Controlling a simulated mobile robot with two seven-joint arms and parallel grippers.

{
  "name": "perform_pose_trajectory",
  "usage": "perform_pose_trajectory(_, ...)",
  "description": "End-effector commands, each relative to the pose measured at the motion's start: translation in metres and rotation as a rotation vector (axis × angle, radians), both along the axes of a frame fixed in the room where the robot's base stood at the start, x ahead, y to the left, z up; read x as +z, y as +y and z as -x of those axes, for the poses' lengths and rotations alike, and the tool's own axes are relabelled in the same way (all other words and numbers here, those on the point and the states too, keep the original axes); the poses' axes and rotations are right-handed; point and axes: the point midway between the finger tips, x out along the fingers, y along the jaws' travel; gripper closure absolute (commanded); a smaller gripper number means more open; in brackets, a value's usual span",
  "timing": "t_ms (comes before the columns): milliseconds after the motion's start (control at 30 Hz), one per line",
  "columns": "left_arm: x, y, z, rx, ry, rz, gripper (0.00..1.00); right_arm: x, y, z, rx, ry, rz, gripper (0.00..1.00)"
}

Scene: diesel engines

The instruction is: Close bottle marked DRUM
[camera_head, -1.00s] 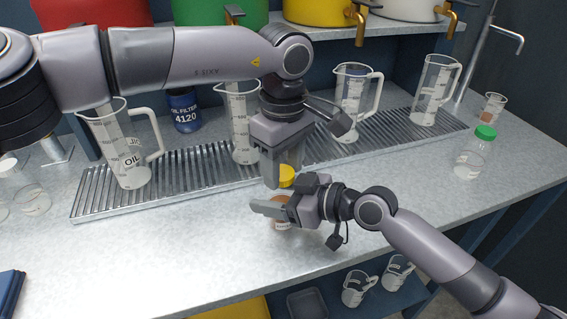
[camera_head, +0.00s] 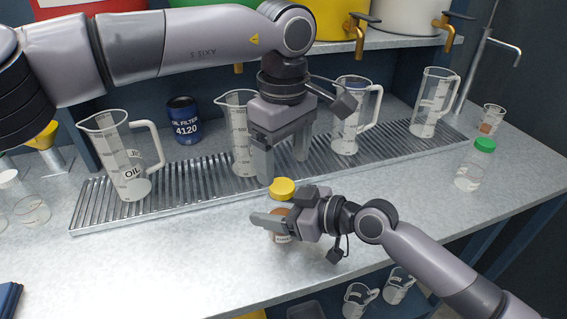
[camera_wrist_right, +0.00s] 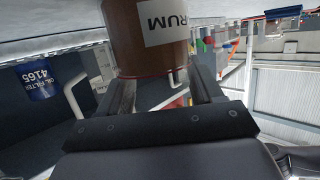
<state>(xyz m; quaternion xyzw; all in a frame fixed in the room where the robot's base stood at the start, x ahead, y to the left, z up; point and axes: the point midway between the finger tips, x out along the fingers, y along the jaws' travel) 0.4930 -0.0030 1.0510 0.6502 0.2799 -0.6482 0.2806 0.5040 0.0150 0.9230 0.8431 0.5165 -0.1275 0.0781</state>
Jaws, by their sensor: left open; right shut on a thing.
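The bottle marked DRUM is brown with a white label. It shows low in the head view (camera_head: 282,238), largely behind my right gripper, and at the top of the right wrist view (camera_wrist_right: 150,35), where "RUM" reads on its label. My right gripper (camera_head: 280,222) is shut on its body. The yellow cap (camera_head: 283,187) sits at the bottle's top; the neck between them is hidden, so I cannot tell how it is seated. My left gripper (camera_head: 284,168) is open just above and behind the cap, its fingers apart and empty.
A slatted drain tray (camera_head: 195,190) with several measuring jugs, such as the OIL jug (camera_head: 125,165), runs behind. An oil filter can (camera_head: 183,122) stands at the back. A green-capped bottle (camera_head: 474,168) stands right. The front-left counter (camera_head: 150,265) is clear.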

Motion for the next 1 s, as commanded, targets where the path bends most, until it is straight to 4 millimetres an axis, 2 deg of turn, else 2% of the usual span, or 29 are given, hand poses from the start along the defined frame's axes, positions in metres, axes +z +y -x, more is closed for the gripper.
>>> perform_pose_trajectory(233, -0.0005, 0.0, 0.0, 0.024, 0.001, -0.001, 0.25, 0.0001, 0.0, 0.0, 0.0, 0.0, 0.0, 1.0)
perform_pose_trajectory(367, 0.0004, 0.0001, -0.0001, 0.125, 0.001, 0.0, 0.25, 0.0001, 0.0, 0.0, 0.0, 0.0, 0.0, 1.0)
perform_pose_trajectory(1000, 0.0093, 0.0009, -0.0012, 1.161, 0.0, 0.002, 0.25, 0.0002, 0.0001, 0.0, 0.0, 0.0, 0.0, 1.0)
